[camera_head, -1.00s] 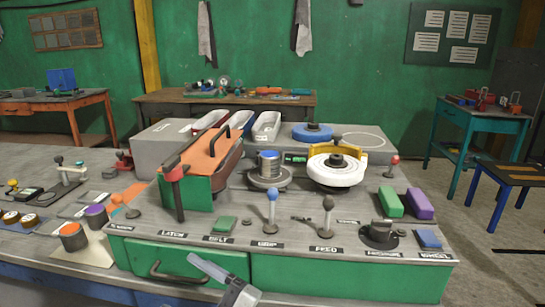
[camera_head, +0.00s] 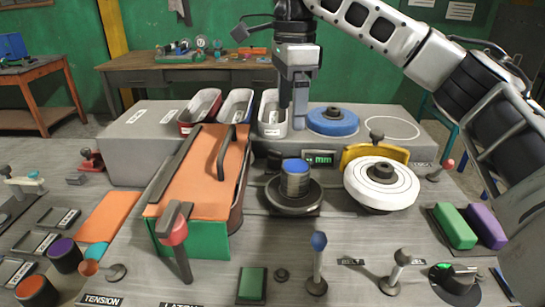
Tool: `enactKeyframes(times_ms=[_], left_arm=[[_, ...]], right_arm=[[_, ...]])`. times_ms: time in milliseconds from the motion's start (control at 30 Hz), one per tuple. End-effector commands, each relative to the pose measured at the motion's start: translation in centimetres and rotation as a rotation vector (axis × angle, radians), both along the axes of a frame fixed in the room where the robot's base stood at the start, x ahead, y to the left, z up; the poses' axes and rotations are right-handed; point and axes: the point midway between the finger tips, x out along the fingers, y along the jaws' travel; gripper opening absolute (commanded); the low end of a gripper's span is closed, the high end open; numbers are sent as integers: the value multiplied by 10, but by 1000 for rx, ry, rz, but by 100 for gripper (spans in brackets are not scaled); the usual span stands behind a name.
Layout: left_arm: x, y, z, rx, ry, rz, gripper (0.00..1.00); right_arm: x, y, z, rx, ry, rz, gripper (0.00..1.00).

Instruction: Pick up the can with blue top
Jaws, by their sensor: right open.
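My right gripper (camera_head: 294,112) comes in from the upper right and points down. It is open and empty, above the can in the picture and apart from it; the exact depth between them is hard to tell. My left gripper is not in view.
An orange-topped green box with a black handle (camera_head: 205,165) stands left of the can. A white wheel (camera_head: 381,184) stands close on the right. Trays (camera_head: 271,122) and a blue disc (camera_head: 332,121) lie behind. Upright levers (camera_head: 317,265) stand in front.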

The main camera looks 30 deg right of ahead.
Motion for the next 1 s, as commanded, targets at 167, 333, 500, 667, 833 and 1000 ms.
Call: enactKeyframes(times_ms=[167, 333, 500, 667, 833, 1000], left_arm=[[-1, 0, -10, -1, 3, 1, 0], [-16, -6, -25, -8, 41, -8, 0], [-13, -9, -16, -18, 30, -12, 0], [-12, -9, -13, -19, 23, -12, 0], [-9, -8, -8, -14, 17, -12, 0], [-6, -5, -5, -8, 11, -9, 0]], right_arm=[[-2, -6, -24, -17, 2, -7, 77], [-3, -5, -62, -15, 3, -5, 77], [-3, -6, -87, -17, 0, -8, 77], [-3, -6, -100, -15, -3, -7, 77], [-5, -8, -114, -16, 0, -8, 77], [-6, -10, -141, -15, 0, -6, 77]])
